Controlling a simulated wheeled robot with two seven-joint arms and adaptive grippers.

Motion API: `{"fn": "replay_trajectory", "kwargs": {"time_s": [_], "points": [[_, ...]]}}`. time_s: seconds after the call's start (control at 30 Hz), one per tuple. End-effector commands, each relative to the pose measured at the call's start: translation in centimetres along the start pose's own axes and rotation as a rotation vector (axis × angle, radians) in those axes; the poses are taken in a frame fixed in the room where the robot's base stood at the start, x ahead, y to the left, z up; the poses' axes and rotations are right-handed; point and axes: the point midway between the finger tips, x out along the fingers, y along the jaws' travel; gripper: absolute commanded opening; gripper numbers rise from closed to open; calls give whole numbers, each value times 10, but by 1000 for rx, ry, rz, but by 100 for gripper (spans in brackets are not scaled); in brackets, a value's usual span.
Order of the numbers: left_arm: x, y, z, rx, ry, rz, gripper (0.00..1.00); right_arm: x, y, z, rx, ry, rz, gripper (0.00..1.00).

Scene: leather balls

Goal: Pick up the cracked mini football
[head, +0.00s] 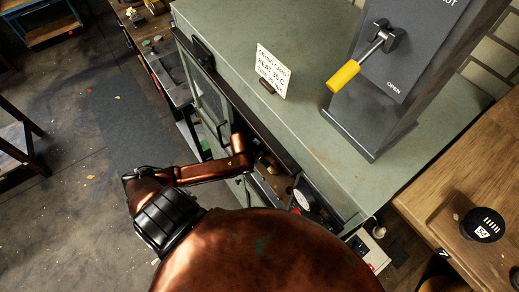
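I cannot make out the cracked mini football in the head view. A copper-coloured arm (200,172) of mine reaches across to the front of a green cabinet (225,45). Its far end is at the cabinet's open front, below the top edge. I cannot make out the fingers of either gripper. The inside of the cabinet is mostly hidden by the cabinet top and by my own body.
On the cabinet top stand a white sign card (271,70) and a grey lever box (390,85) with a yellow handle (343,76). A wooden table (465,190) with a black round object (483,225) is at the right. Grey floor (70,215) is open at the left.

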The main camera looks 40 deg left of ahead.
Motion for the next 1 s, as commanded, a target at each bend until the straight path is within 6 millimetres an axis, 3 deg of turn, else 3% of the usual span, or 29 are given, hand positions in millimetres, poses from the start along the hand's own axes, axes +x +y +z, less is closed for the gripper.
{"fn": "replay_trajectory", "kwargs": {"time_s": [0.1, 0.23, 1.0], "points": [[1, -28, -17, -23, -4, -35, 66, 0, 0, 0, 0, 0, 0, 26], [2, -42, -25, -48, -7, -51, 66, 0, 0, 0, 0, 1, 0, 26], [78, -50, -30, -54, -8, -53, 66, -18, -8, -5, 1, 4, -9, 26]]}}
